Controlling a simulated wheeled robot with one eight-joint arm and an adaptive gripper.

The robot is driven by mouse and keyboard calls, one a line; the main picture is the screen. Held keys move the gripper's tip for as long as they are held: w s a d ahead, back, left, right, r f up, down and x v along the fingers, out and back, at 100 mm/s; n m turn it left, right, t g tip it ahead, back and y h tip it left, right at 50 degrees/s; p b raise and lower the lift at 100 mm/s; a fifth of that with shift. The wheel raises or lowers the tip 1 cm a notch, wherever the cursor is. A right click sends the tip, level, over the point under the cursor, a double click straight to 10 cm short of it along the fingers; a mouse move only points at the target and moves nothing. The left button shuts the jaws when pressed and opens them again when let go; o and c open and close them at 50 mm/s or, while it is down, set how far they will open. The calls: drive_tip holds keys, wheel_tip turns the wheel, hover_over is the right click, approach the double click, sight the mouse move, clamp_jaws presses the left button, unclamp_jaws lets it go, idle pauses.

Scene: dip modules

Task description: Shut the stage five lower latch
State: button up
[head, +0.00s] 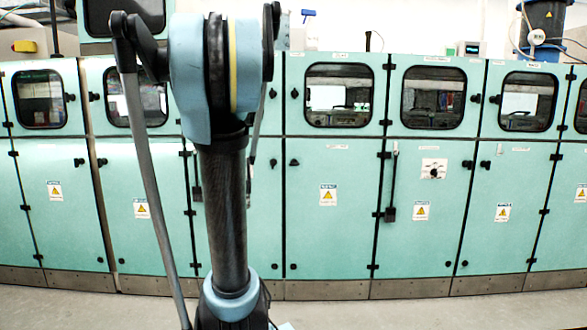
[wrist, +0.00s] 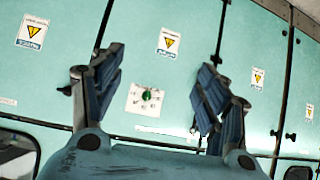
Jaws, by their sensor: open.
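Several black latches sit on the teal lower doors. In the head view one (head: 294,162) is at the upper left of the middle door, and a pair (head: 467,164) and (head: 485,165) flanks a seam at the right. The door lettering is too small to read, so I cannot tell which is the stage five lower latch. My gripper (wrist: 158,92) is open and empty in the wrist view, its blue-grey fingers spread before the doors. A dark latch (wrist: 66,90) shows beside the left finger. The gripper cannot be made out in the head view.
A white control plate (head: 434,169) with a dark knob is on a lower door; it also shows between the fingers in the wrist view (wrist: 145,99). A vertical rod with a black box (head: 390,214) stands beside it. Bare floor (head: 430,312) lies in front.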

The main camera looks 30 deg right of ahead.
drive_tip(key=w+d+r+m+t+h, duration=0.1)
drive_tip(key=w+d+r+t+h, duration=0.15)
drive_tip(key=w+d, duration=0.65)
drive_tip(key=t+h, duration=0.5)
drive_tip(key=t, duration=0.3)
approach(294, 163)
drive_tip(key=shift+m+g, duration=0.4)
drive_tip(key=shift+g, duration=0.05)
drive_tip(key=x, duration=1)
drive_tip(key=shift+f, duration=0.1)
drive_tip(key=shift+y, duration=0.25)
